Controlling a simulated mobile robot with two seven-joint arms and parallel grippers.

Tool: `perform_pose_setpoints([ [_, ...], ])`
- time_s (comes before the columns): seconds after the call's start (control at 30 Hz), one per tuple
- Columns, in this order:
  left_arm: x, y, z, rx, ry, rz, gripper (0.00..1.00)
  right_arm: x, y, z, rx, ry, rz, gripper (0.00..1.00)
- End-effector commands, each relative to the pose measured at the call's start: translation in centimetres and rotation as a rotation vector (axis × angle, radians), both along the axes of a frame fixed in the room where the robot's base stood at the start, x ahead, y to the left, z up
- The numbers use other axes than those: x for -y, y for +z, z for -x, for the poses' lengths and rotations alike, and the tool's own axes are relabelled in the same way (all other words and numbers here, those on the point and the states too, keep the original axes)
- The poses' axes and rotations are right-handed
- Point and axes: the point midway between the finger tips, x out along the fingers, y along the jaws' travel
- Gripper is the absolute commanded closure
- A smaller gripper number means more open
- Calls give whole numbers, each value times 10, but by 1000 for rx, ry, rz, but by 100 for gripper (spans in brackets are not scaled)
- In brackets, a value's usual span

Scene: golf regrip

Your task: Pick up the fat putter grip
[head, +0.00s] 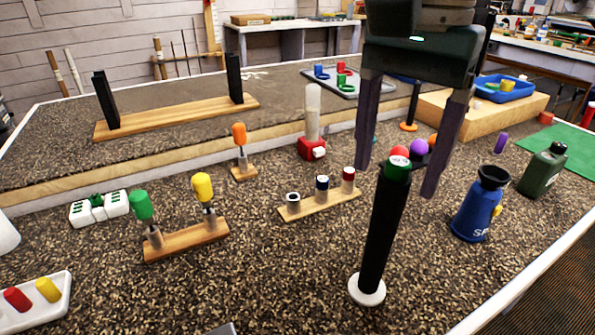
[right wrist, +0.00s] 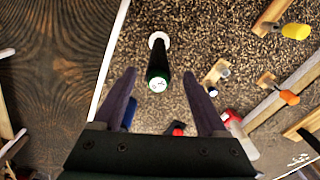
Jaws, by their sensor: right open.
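The fat putter grip (head: 381,235) is a thick black tube with a green cap, standing upright on a round white base on the speckled bench. In the right wrist view the grip (right wrist: 157,66) shows from above, its green-rimmed end facing the camera. My right gripper (head: 398,182) points down over it, open, with dark purple-grey fingers on either side of its top in the picture. In the right wrist view, the gripper (right wrist: 159,75) has the grip's end in line between its fingertips. I cannot tell if the fingers reach around it. My left gripper is not in view.
A blue bottle (head: 475,208) and a green can (head: 542,171) stand to the right. Red (head: 400,151) and purple (head: 419,146) balls show behind the grip. Bench around the base is clear.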

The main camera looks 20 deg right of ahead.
Motion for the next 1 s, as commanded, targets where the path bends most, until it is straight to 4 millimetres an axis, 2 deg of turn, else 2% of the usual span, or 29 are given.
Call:
perform_pose_setpoints([
  [0.17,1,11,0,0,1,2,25,4,-25,2,-8,-2,0,25],
  [0.3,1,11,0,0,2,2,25,4,-45,1,-4,0,-3,25],
  [0.6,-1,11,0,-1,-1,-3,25,4,-50,1,-1,0,-2,26],
  [1.0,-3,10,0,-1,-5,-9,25,4,-49,1,-1,0,-2,71],
])
